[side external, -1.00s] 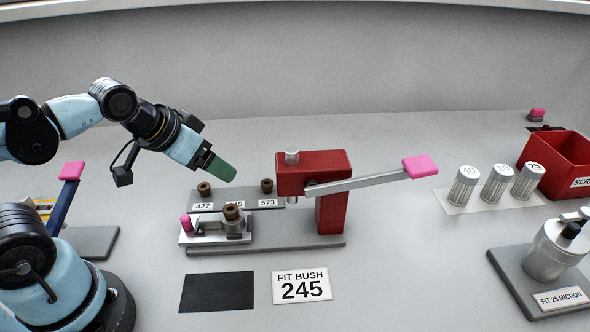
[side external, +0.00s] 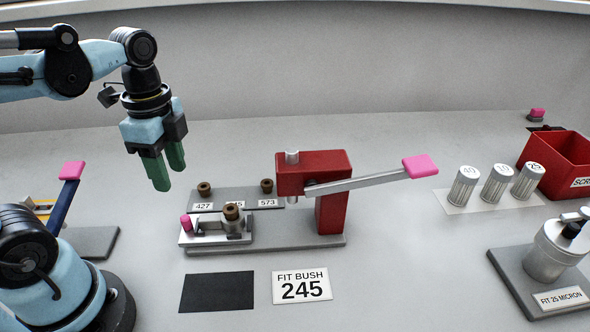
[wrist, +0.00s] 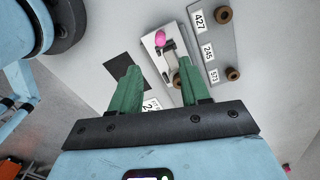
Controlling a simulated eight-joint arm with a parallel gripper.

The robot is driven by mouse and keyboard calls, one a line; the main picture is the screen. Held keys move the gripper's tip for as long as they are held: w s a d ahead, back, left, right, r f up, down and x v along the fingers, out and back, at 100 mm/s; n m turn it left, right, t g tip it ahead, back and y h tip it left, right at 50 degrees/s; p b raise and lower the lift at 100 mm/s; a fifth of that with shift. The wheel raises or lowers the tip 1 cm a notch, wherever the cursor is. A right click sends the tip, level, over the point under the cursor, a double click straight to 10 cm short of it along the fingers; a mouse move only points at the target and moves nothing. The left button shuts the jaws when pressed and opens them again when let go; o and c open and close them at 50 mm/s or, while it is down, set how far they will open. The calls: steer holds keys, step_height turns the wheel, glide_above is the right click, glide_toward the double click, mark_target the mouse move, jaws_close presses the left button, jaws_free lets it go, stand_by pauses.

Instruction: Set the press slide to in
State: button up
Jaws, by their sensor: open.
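The press slide (side external: 203,239) is a pale metal plate with a pink knob (side external: 186,222) at its left end. It lies on the left part of the grey press base, left of the red press (side external: 333,190). A holder on it carries a brown bush (side external: 231,211). The slide also shows in the wrist view (wrist: 167,62), its pink knob (wrist: 160,39) at the far end. My gripper (side external: 169,181) points down with its green fingers apart and empty, above and to the left of the slide, touching nothing. In the wrist view the right finger hides part of the press.
A bush rack (side external: 236,192) with brown bushes and number labels stands behind the slide. A black mat (side external: 217,292) and a "FIT BUSH 245" card (side external: 302,286) lie in front. The press lever (side external: 370,180) with a pink grip reaches right. Filters and a red bin (side external: 556,160) stand farther right.

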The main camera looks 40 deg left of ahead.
mark_target(184, 217)
steer(key=shift+f, duration=5.6)
jaws_close()
